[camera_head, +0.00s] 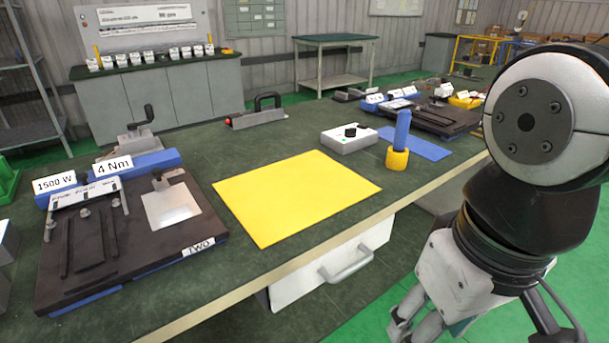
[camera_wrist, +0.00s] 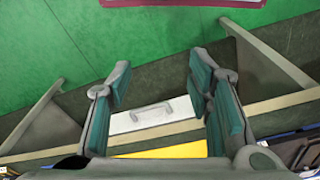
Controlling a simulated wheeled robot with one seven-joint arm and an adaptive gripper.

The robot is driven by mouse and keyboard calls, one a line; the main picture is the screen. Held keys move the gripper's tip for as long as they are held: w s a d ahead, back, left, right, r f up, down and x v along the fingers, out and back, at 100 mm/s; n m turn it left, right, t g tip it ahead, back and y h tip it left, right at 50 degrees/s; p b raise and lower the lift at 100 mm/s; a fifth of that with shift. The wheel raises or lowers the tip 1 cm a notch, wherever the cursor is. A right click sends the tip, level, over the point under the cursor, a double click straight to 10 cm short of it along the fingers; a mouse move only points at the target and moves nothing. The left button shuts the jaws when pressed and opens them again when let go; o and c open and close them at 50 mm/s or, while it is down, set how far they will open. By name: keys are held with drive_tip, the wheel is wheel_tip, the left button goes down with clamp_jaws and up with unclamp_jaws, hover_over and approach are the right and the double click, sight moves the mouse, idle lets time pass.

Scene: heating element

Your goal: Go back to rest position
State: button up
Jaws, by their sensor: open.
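My gripper (camera_wrist: 160,82) is open and empty in the wrist view, its teal-padded fingers well apart. Between and beyond the fingers show the green floor and the white drawer front (camera_wrist: 150,118) with its handle. In the head view my gripper hangs low at the right, beside the workbench (camera_head: 260,135) and outside its front edge. It touches nothing that I can see. My arm covers the right side of the head view.
A yellow mat (camera_head: 295,195) lies mid-bench. A fixture marked TWO (camera_head: 75,285) is at the left. A white box with a black knob (camera_head: 349,139) and a yellow-and-blue upright tool (camera_head: 399,150) stand right of the mat. The drawer front (camera_head: 335,262) faces the green floor.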

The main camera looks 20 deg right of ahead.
idle(0.5)
wheel_tip(320, 180, up, 18)
drive_tip(key=t+p, duration=0.3)
drive_tip(key=p, duration=1.3)
drive_tip(key=shift+f, duration=0.1)
